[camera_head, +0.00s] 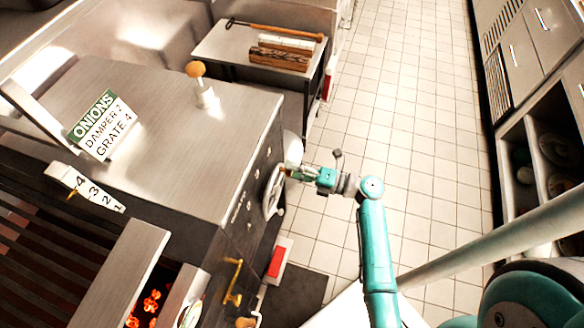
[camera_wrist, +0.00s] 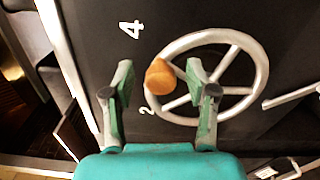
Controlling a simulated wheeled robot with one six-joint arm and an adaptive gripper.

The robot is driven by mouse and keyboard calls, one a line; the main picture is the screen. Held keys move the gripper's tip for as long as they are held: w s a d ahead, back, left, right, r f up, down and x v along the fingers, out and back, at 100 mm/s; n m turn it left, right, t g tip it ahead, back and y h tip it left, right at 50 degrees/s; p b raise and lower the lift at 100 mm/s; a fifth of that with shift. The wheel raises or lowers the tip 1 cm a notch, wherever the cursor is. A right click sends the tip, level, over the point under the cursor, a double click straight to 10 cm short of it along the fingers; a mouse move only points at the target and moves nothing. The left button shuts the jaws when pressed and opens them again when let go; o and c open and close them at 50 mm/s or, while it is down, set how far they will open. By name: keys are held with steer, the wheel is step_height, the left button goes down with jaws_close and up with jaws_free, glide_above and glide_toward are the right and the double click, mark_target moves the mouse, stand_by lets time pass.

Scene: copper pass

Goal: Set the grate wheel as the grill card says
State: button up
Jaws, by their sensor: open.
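The grill card (camera_head: 100,125) stands on the steel top and reads "ONIONS, DAMPER 2, GRATE 4". The grate wheel (camera_head: 272,192) is a pale spoked handwheel on the grill's dark side. In the wrist view the wheel (camera_wrist: 262,72) has an orange knob (camera_wrist: 159,77) on its rim. My gripper (camera_head: 290,171) is at the wheel; in the wrist view its fingers (camera_wrist: 159,68) are open, one on each side of the knob, with gaps visible. A white scale (camera_head: 100,196) numbered 4 to 1 stands beside the grate bars; a small brass pointer (camera_head: 72,194) appears near the 4.
Glowing coals (camera_head: 150,302) show below the grate bars. A brass handle (camera_head: 232,280) is on the grill's side. A wooden knob on a white post (camera_head: 198,75) stands on the steel top. White numerals 4 (camera_wrist: 130,29) and 2 are beside the wheel. The tiled floor (camera_head: 415,110) is open.

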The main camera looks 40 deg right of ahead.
steer(key=v, duration=1.1)
stand_by(0.4)
steer(key=s+a+f+n+g+h, duration=0.3)
steer(key=s+a+f+n+h, duration=0.3)
steer(key=a+f+n, duration=0.6)
steer(key=s+a+n+g+h, duration=0.1)
steer(key=s+a+n+h, duration=0.2)
steer(key=s+n, duration=0.25)
steer(key=s+r+n+t, duration=0.2)
steer(key=s+r+n, duration=0.4)
steer(key=r+n, duration=0.5)
steer(key=s+r+n+t+h, duration=0.1)
steer(key=s+r+n, duration=0.5)
steer(key=r+n, duration=0.6)
steer(key=n+t, duration=0.1)
steer(key=n, duration=0.3)
steer(key=shift+s+a+r+h, duration=0.2)
steer(key=shift+s+r+h, duration=0.1)
steer(key=shift+s, duration=0.05)
steer(key=shift+n, duration=0.25)
steer(key=shift+c, duration=0.2)
